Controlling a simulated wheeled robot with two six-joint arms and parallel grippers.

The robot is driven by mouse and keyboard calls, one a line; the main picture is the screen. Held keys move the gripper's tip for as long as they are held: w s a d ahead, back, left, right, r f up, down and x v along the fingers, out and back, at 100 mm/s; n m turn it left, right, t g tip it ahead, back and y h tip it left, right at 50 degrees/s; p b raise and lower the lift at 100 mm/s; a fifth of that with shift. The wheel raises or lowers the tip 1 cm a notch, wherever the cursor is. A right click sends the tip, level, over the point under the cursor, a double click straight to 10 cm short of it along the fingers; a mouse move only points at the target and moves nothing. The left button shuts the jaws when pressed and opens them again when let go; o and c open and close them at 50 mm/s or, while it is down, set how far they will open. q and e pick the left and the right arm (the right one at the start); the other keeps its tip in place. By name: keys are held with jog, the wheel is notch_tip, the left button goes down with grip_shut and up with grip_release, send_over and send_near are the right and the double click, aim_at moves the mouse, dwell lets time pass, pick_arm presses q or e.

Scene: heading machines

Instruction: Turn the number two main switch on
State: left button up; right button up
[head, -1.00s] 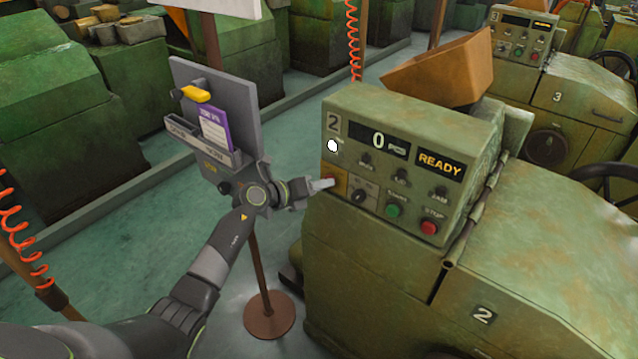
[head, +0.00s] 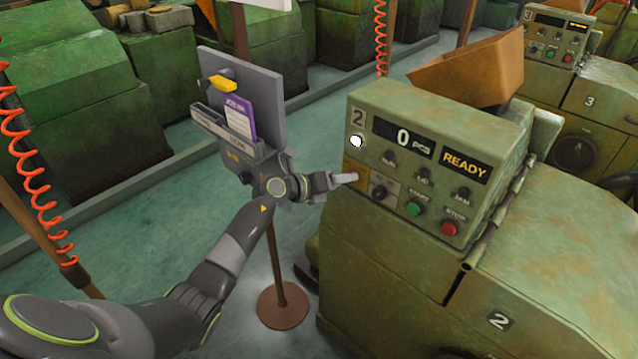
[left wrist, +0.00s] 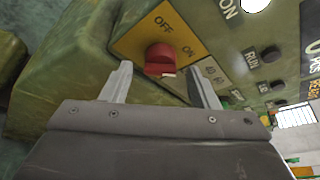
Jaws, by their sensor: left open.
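The number two machine (head: 500,321) has a green control panel with a lit white lamp, a 0 pcs display and a yellow READY display. Its main switch is a red knob (left wrist: 159,58) on a yellow plate marked OFF and ON in the left wrist view. Which mark the knob points to is not clear. My left gripper (head: 345,178) is at the panel's lower left corner, in front of the yellow plate (head: 350,167). In the left wrist view its fingers (left wrist: 162,82) are open, one on each side of the knob; contact is not clear. My right gripper is out of view.
A grey document holder (head: 268,105) on a brown stand is close behind my left wrist. A green start button (head: 414,208) and a red stop button (head: 449,228) sit right of the switch. Machine three (head: 588,101) stands behind; an orange coiled hose (head: 30,150) hangs at left.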

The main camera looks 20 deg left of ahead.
pick_arm(q)
jog(key=b+v, duration=0.3)
jog(key=v, duration=1.4)
jog(key=shift+a, duration=0.1)
jog(key=shift+f, duration=0.15)
